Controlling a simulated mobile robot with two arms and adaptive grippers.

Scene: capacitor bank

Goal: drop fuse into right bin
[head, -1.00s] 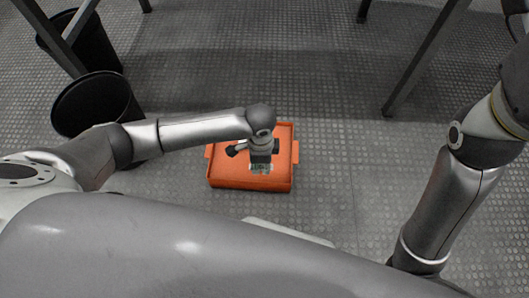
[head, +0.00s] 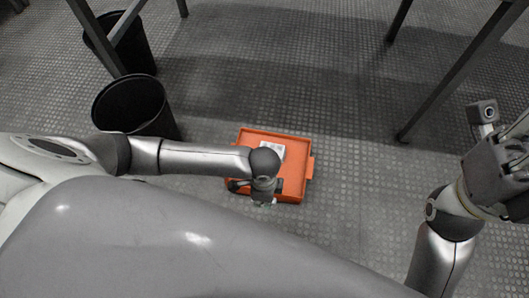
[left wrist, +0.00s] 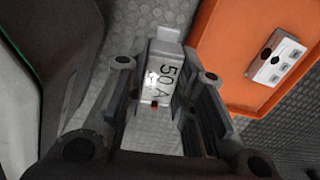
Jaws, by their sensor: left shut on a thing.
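My left gripper (head: 265,201) hangs over the near edge of an orange tray on the floor. In the left wrist view its two fingers (left wrist: 160,100) are shut on a pale grey fuse (left wrist: 163,72) marked "50 A". The fuse is mostly hidden by the gripper in the head view. Two black bins stand at the left in the head view: a nearer one (head: 133,105), slightly further right, and a farther one (head: 131,45) behind it. My left gripper is well to the right of both. My right gripper (head: 502,165) is at the right edge, its fingers unclear.
The orange tray (head: 300,185) holds a pale block with a label (head: 270,150); the block also shows in the left wrist view (left wrist: 275,60). Dark table legs stand near the bins and at the right (head: 450,85). The textured floor between tray and right leg is clear.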

